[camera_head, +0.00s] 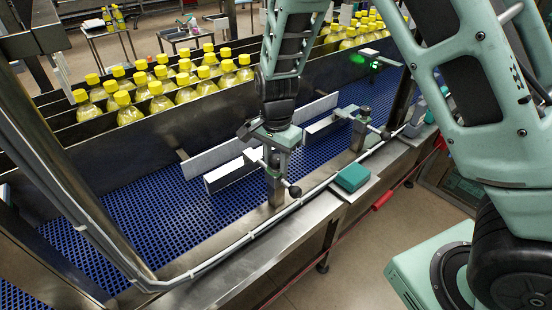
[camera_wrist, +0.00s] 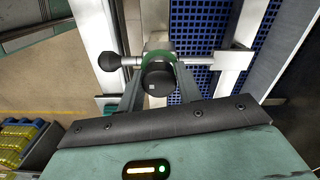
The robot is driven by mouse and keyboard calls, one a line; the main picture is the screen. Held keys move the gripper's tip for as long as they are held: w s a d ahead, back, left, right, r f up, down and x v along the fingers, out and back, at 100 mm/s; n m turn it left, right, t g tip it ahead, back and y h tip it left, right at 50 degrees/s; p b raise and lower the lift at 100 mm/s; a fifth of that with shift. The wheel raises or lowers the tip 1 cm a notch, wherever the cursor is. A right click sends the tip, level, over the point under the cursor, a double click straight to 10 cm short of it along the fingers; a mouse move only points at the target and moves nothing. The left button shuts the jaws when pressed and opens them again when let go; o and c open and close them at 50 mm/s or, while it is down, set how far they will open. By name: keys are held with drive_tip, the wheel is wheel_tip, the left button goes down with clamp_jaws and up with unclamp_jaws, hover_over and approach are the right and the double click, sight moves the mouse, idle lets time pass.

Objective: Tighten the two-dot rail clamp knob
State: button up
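My gripper (camera_head: 277,135) points down at the nearer rail clamp (camera_head: 276,182), which has a cross rod and a black ball end. In the wrist view, a round black knob (camera_wrist: 158,80) with a small pale mark sits in a green collar. My gripper's two fingers (camera_wrist: 160,85) stand on either side of this knob, with narrow gaps showing, so it looks open. The dots cannot be made out. A second rail clamp (camera_head: 362,128) with a dark top knob stands farther right along the conveyor edge.
White rail plates (camera_head: 232,172) stand over the blue conveyor mesh (camera_head: 130,215). Yellow-capped bottles (camera_head: 160,100) fill lanes behind a metal wall. A teal box (camera_head: 352,177) sits on a small shelf at the near edge. A green light (camera_head: 374,66) glows at the back.

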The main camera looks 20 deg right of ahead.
sight(276, 157)
drive_tip(key=o, duration=0.3)
drive_tip(key=shift+w+r, duration=0.15)
drive_tip(key=shift+o, duration=0.2)
wheel_tip(276, 157, up, 17)
drive_tip(key=b, duration=0.3)
drive_tip(key=shift+r+b, duration=0.15)
drive_tip(key=shift+b, duration=0.2)
